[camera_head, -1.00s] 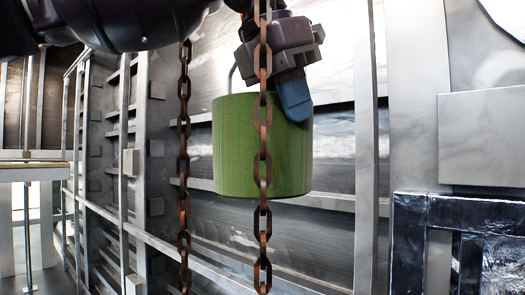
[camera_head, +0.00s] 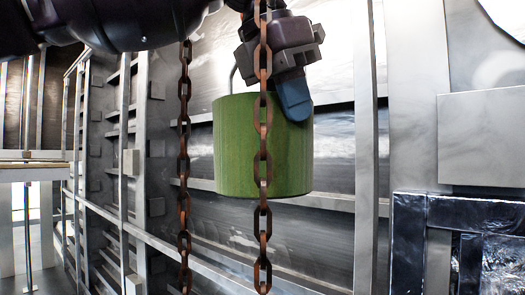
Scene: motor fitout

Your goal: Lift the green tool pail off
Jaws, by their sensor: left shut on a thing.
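The green tool pail (camera_head: 225,150) hangs upright in the air near the middle of the view, with nothing visible directly under it. Part of its thin metal handle shows at the upper left of its rim. My left gripper (camera_head: 290,95) reaches down from above at the pail's right side, a blue fingertip overlapping the pail's upper rim. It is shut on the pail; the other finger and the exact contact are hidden. A chain passes in front of the pail and gripper. My right gripper is not in view.
Two rusty chains, a left one (camera_head: 184,160) and a right one (camera_head: 263,220), hang in front. Metal wall framing with rails stands behind. A dark blue frame (camera_head: 465,212) is at lower right, and a pale ledge (camera_head: 35,173) at left.

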